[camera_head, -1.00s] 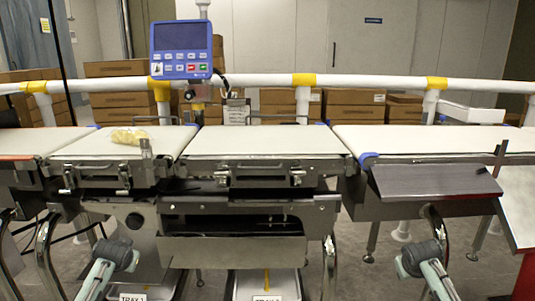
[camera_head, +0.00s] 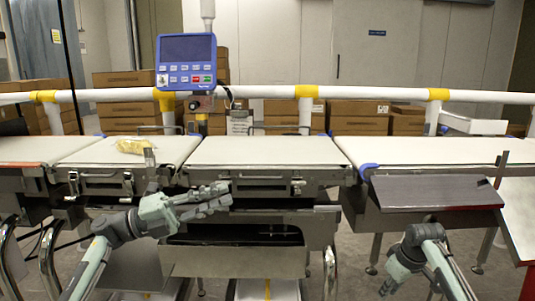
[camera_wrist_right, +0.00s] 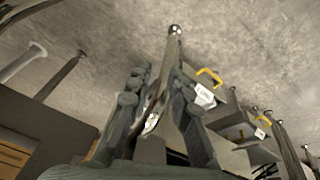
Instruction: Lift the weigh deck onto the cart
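The weigh deck appears to be the middle belt section (camera_head: 266,151), a white belt on a steel frame with latches and a handle on its front. It sits level in the conveyor line. My left gripper (camera_head: 229,196) is in front of and below its left front edge, pointing right, with its fingers apart and nothing between them. In the right wrist view my right gripper (camera_wrist_right: 157,88) is open and empty. I cannot make out a cart.
The infeed belt (camera_head: 100,157) at left carries a yellowish bag (camera_head: 131,146). The outfeed belt (camera_head: 420,150) and a dark sloped plate (camera_head: 435,192) are at right. A display (camera_head: 187,61) stands behind the line, with a white rail (camera_head: 265,91) and cardboard boxes (camera_head: 358,117) behind.

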